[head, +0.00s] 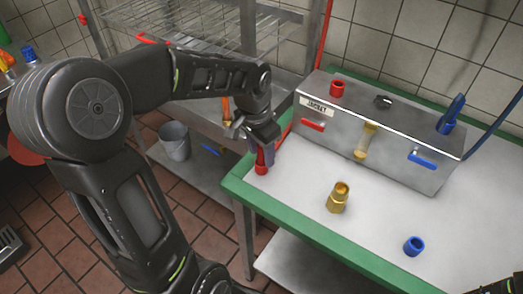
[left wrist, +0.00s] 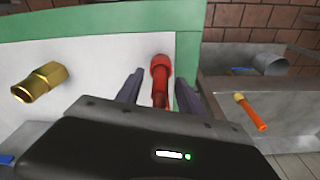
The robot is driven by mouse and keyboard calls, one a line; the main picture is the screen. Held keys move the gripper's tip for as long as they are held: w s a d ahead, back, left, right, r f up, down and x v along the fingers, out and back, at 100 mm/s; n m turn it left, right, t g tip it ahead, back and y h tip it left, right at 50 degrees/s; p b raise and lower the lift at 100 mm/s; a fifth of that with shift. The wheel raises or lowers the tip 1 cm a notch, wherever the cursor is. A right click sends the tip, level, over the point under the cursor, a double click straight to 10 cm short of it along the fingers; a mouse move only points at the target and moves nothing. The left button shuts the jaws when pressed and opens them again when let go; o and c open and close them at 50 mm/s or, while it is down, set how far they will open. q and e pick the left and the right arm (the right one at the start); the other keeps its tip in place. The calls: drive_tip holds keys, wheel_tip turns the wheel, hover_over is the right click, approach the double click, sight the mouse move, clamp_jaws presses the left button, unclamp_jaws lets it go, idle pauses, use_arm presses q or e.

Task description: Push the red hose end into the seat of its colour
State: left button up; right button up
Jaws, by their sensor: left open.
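A red piece with a round collar (head: 261,167) stands near the left edge of the white tabletop. In the left wrist view its collar (left wrist: 161,64) is at the far end, with a thinner red part reaching back between the fingers. I cannot tell how the two red parts join. My left gripper (head: 259,146) is open, with its fingers (left wrist: 130,87) on either side of the red piece; contact is unclear. An empty-looking red collar (head: 337,89) sits on top of the steel box (head: 390,135). My right gripper's fingers are not seen.
A blue hose piece (head: 455,107) rises from a blue collar on the box. A wire rack (head: 215,35) and bucket (head: 175,141) are left of the table.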

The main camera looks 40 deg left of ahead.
use_arm(q)
drive_tip(key=shift+s+a+r, duration=0.1)
drive_tip(key=shift+s+r, duration=0.05)
drive_tip(key=shift+r, duration=1.15)
drive_tip(key=shift+s+r, duration=0.15)
drive_tip(key=shift+r, duration=1.15)
drive_tip(key=shift+s+a+r, duration=0.1)
drive_tip(key=shift+s+r, duration=0.05)
drive_tip(key=shift+r, duration=1.15)
